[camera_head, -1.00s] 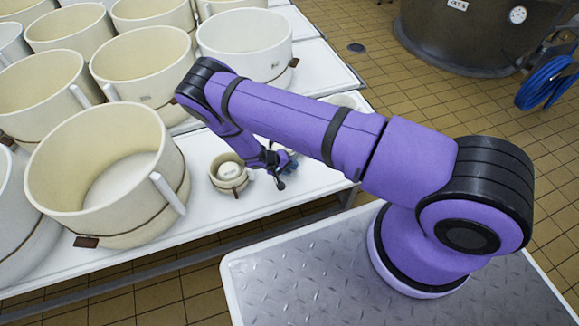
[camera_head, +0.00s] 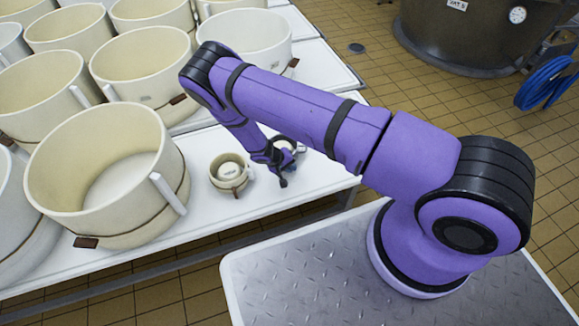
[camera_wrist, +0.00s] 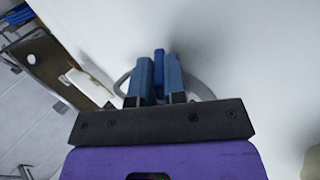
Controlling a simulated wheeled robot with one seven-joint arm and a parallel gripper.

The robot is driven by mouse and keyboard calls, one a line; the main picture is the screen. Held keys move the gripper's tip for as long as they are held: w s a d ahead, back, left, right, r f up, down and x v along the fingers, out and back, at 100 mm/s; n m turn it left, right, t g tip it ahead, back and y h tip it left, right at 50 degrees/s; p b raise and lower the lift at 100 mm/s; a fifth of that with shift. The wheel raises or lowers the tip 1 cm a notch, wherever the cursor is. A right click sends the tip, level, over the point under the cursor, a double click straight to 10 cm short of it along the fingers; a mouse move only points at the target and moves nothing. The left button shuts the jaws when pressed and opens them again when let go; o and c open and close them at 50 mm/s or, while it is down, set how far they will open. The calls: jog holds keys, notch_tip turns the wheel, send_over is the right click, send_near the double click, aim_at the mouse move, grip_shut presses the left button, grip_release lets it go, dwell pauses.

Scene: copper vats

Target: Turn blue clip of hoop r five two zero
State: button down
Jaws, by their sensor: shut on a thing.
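My gripper (camera_wrist: 159,82) is shut on a narrow bright blue clip (camera_wrist: 159,62), which stands between its two blue-grey fingers in the wrist view. A grey curved rim (camera_wrist: 204,88) shows behind the fingers on both sides; its middle is hidden, and I cannot tell which hoop it belongs to. In the head view my gripper (camera_head: 284,168) is low over the white table, partly hidden by my forearm. A small cream hoop (camera_head: 229,183) stands just left of it, apart from it. I cannot read any hoop's number.
A large cream hoop (camera_head: 80,180) with a dark cord and white upright strip stands at left. Several more hoops fill the table behind. The white table (camera_head: 230,220) is bare at its front edge. A dark vat (camera_head: 450,35) and blue hose (camera_head: 545,83) are beyond.

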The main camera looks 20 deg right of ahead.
jog(key=y, duration=0.4)
jog(key=shift+d+r, duration=0.15)
jog(key=shift+d, duration=0.2)
jog(key=shift+y, duration=1.6)
jog(key=shift+d, duration=0.1)
jog(key=c, duration=1.2)
grip_release()
jog(key=shift+o, duration=0.2)
jog(key=shift+r, duration=0.1)
notch_tip(320, 180, up, 10)
jog(key=shift+r, duration=0.25)
